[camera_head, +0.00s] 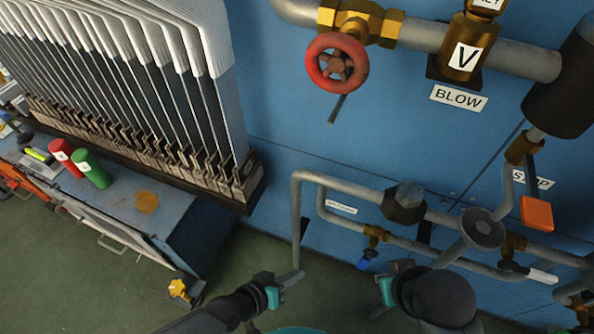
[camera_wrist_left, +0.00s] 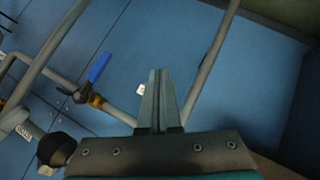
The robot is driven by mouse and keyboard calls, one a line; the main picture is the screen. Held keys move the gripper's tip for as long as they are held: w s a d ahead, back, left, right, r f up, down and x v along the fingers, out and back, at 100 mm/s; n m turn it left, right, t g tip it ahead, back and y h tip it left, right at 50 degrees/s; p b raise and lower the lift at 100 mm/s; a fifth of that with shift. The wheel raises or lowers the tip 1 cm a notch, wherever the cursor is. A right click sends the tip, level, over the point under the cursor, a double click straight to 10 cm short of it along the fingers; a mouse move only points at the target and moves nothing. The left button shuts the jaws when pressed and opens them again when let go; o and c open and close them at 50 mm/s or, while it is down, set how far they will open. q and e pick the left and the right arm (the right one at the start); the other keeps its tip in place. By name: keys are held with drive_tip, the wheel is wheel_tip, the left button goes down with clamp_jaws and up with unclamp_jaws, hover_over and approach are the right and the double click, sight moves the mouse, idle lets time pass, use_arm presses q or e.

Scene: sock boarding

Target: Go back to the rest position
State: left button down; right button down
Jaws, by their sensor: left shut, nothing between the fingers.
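My left gripper (camera_head: 291,278) is low in the middle of the head view, its grey fingers pointing right, over the green floor beside the pipework. It is shut and empty. In the left wrist view the closed fingers (camera_wrist_left: 160,95) stand side by side in front of a blue panel, with nothing between them. Dark, rounded parts of my right arm with a teal band show at the lower right of the head view.
Grey pipes (camera_head: 350,188) run along the blue wall panel (camera_head: 270,60), close to both arms. A red valve wheel (camera_head: 337,63) is above. A rack of sock boards (camera_head: 150,90) stands left, behind a bench with a red cylinder (camera_head: 66,157) and green cylinder (camera_head: 91,168).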

drive_tip(key=shift+r, duration=0.1)
